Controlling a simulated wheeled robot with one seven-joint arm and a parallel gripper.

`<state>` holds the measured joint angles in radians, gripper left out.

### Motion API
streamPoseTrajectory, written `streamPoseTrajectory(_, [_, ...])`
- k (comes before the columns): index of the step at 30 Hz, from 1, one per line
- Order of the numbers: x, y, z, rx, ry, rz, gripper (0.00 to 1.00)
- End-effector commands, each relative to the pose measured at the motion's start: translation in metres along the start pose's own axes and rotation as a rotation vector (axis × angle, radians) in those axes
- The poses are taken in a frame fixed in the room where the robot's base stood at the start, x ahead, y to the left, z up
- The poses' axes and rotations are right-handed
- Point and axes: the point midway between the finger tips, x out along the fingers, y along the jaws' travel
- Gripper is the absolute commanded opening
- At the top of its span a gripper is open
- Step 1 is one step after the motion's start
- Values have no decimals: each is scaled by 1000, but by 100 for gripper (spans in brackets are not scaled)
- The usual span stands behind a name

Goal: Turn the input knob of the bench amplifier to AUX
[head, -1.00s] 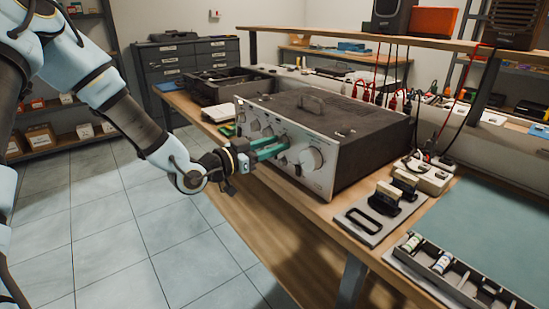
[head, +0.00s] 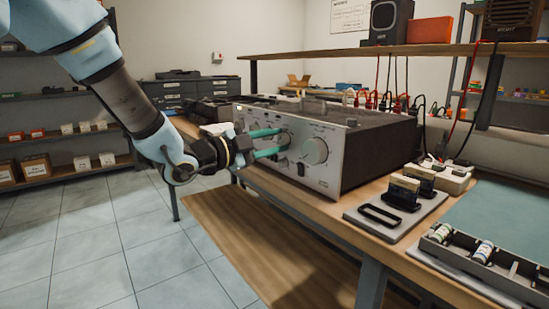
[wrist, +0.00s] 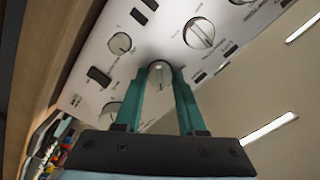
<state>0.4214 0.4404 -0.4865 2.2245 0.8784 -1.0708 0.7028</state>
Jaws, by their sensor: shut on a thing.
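The bench amplifier (head: 345,160) is a grey box with a silver front panel on the workbench. My gripper (head: 279,141) reaches its front panel from the left with two green fingers. In the wrist view, my gripper (wrist: 160,78) is shut on a small round knob (wrist: 160,70), one finger on each side of it. A larger silver knob (head: 315,151) is to the right of my fingers; it also shows in the wrist view (wrist: 199,33). Another small knob (wrist: 119,43) is at upper left in the wrist view. The panel lettering is too small to read, so AUX cannot be made out.
Right of the amplifier, a grey plate (head: 385,228) holds black blocks, and a compartment tray (head: 470,262) holds small cylinders. A shelf (head: 400,49) with cables hanging below it runs above the amplifier. The tiled floor (head: 85,250) at left is clear.

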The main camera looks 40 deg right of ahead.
Motion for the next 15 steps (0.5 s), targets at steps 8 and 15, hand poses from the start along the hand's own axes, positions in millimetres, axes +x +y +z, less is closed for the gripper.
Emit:
streamPoseTrajectory(8, [0, 2, 1, 105, 0, 2, 0])
streamPoseTrajectory(15, [0, 1, 0, 131, 0, 2, 0])
